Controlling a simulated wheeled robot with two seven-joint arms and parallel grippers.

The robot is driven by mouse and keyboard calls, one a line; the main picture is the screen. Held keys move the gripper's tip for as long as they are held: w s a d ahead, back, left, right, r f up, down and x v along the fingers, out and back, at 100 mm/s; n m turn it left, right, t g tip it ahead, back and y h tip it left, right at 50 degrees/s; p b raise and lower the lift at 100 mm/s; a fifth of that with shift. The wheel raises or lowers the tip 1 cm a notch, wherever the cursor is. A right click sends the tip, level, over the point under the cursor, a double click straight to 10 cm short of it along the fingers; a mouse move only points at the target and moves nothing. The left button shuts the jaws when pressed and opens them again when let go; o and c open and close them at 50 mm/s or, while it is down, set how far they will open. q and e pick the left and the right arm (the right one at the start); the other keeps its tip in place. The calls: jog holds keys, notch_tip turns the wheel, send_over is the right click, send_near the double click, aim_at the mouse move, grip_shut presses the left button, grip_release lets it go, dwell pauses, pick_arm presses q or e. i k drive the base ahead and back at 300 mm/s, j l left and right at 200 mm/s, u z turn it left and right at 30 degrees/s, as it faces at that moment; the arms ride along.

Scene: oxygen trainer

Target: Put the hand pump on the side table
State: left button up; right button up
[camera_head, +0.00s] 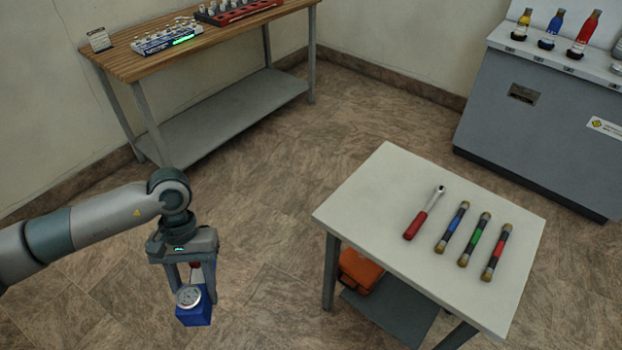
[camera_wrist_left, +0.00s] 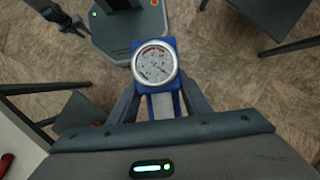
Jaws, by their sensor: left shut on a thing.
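The hand pump (camera_head: 194,312) is a blue body with a round white dial gauge and a bit of red above it. My left gripper (camera_head: 196,284) is shut on it and holds it in the air over the floor, left of the side table. In the left wrist view the blue hand pump (camera_wrist_left: 154,62) shows between the fingers with its dial facing the camera. The side table (camera_head: 375,185) has a pale top at the right of the head view. My right gripper is not in the head view.
On the side table lie a red-handled wrench (camera_head: 424,214) and several dark tubes with coloured bands (camera_head: 474,240). The table's left part is clear. An orange case (camera_head: 360,268) sits underneath. A wooden workbench (camera_head: 130,65) stands behind, a grey cabinet (camera_head: 530,120) at the back right.

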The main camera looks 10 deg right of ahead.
aim_at(378, 196)
jog(key=i+z, duration=0.3)
jog(key=i, duration=0.25)
jog(key=i+j+z, duration=0.15)
jog(key=i+z, duration=0.15)
jog(key=i, duration=0.3)
jog(key=z, duration=0.9)
